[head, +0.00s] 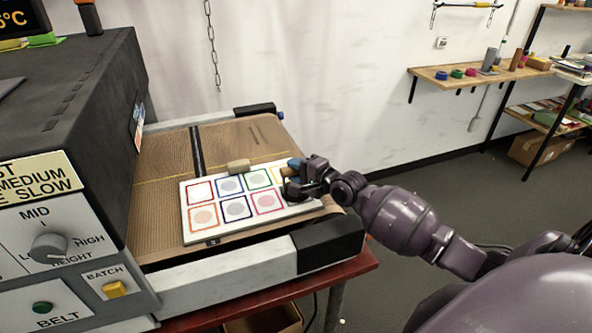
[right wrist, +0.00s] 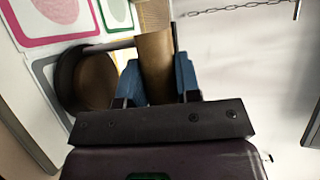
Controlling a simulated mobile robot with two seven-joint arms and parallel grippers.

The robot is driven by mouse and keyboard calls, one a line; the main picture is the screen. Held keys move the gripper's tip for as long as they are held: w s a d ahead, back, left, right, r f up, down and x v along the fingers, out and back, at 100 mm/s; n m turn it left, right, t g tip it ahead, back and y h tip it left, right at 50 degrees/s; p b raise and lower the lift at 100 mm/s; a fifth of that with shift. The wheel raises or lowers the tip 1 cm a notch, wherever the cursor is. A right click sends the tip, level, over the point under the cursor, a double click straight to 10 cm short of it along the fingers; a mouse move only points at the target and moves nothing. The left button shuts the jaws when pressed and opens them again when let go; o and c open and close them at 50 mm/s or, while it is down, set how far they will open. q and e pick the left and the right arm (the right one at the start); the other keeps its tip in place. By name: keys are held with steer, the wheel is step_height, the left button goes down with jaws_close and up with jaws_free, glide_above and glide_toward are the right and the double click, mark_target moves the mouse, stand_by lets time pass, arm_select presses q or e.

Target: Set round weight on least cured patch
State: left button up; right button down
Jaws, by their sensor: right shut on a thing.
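A white board (head: 222,237) lies on the dryer belt and bears two rows of colour-framed square patches. The top row has red (head: 200,191), blue (head: 230,185) and green (head: 258,180) frames, with a yellow one partly hidden. The bottom row has orange (head: 204,216), navy (head: 236,208) and pink (head: 267,202) frames. My right gripper (head: 291,169) is at the board's right end, its blue fingers (right wrist: 158,80) shut on a tan handle (right wrist: 153,60). The dark round weight (right wrist: 85,78) is beside the handle, over the board's right end. Contact with the board cannot be told.
A tan block (head: 238,166) lies by the board's far edge. The brown belt (head: 160,180) runs from the dark dryer housing (head: 75,115) at left. A black end cap (head: 328,243) stands at the belt's near right corner. A wall shelf (head: 480,75) is far off.

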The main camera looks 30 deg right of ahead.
steer(key=c, duration=0.9)
jaws_free()
steer(key=shift+o, duration=0.5)
steer(key=v, duration=1.2)
steer(key=shift+p, duration=0.35)
steer(key=shift+a+r, duration=0.1)
steer(key=shift+s, duration=0.1)
